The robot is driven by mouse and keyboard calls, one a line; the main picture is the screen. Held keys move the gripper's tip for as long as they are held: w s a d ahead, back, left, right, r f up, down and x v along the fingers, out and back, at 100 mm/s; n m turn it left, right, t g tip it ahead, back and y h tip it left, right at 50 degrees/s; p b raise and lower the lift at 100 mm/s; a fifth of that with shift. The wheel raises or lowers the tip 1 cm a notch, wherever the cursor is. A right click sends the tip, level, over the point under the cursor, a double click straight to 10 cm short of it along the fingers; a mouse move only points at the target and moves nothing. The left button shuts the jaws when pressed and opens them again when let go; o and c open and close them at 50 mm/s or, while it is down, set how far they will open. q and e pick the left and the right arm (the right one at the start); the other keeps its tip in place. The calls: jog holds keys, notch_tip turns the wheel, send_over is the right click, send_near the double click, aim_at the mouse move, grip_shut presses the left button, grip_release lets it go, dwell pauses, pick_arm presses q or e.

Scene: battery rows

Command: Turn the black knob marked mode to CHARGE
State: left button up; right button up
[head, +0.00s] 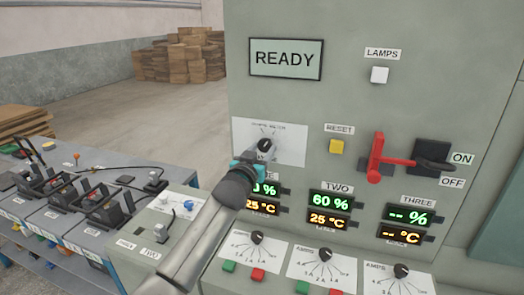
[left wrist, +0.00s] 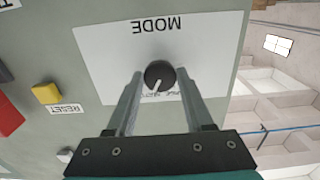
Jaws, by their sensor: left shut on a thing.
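The black mode knob (left wrist: 160,74) sits on a white label plate (left wrist: 100,50) on the grey-green cabinet. In the left wrist view the plate reads MODE upside down, and the knob's white pointer line points down and slightly left, toward small lettering partly hidden by the knob and fingers. My left gripper (left wrist: 162,82) is shut on the knob, one finger on each side. In the head view my left gripper (head: 264,147) reaches the plate (head: 290,140) from below and covers most of the knob. My right gripper is not in view.
Right of the plate are a yellow RESET button (head: 336,146), a red lever (head: 377,155) and a black ON/OFF switch (head: 433,158). A READY display (head: 286,59) is above. Digital readouts (head: 330,209) and smaller knobs (head: 326,254) are below. A bench (head: 75,215) stands left.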

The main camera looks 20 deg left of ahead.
pick_arm(q)
grip_shut()
jog(key=shift+n, duration=0.4)
jog(key=n+p, duration=0.2)
jog(key=shift+n, duration=0.4)
jog(key=n+p, duration=0.1)
jog(key=n, duration=0.1)
jog(key=shift+n, duration=0.4)
jog(key=n+p, duration=0.1)
jog(key=n, duration=0.1)
jog(key=shift+n, duration=1.7)
jog(key=shift+d, duration=0.1)
